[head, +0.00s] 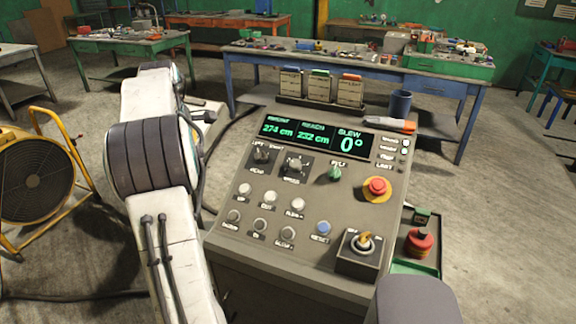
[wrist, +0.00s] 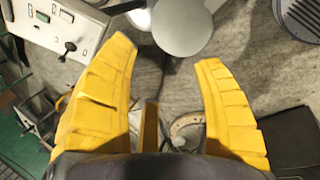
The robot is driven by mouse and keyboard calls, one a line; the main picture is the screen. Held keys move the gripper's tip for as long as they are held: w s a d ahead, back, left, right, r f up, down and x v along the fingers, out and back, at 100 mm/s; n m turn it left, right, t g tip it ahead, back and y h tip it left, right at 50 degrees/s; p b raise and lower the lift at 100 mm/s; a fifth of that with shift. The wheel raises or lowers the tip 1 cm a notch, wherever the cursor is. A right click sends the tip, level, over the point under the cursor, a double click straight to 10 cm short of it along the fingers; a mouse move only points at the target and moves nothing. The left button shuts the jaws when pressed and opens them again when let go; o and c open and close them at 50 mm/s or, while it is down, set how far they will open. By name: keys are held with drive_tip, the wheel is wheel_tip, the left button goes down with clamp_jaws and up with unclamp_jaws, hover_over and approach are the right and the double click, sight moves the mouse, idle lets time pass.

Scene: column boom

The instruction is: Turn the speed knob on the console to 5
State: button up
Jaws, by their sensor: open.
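The grey console (head: 310,205) stands in the middle of the head view, with its sloped panel facing me. The speed knob cannot be made out in the wrist view.
A green display (head: 310,138) reads 274 cm, 232 cm and slew 0°. A yellow fan (head: 30,170) stands left.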

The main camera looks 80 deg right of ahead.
drive_tip(key=s+d+f+n+g, duration=0.1)
drive_tip(key=s+d+f, duration=0.3)
drive_tip(key=s+d, duration=0.6)
drive_tip(key=n+g, duration=0.1)
drive_tip(key=n, duration=0.2)
hover_over(296, 163)
drive_tip(key=w+a, duration=0.2)
drive_tip(key=a, duration=0.1)
wheel_tip(296, 163, down, 5)
drive_tip(key=shift+h, duration=0.4)
drive_tip(key=f+p, duration=0.1)
drive_tip(key=s+d+f+p, duration=0.1)
drive_tip(key=d+f+p, duration=0.1)
drive_tip(key=f+p, duration=0.1)
drive_tip(key=shift+s+d+f, duration=0.1)
drive_tip(key=shift+s+d, duration=0.05)
drive_tip(key=shift+s, duration=0.25)
drive_tip(key=shift+p+x, duration=1.5)
drive_tip(key=shift+p, duration=0.05)
drive_tip(key=shift+c, duration=0.3)
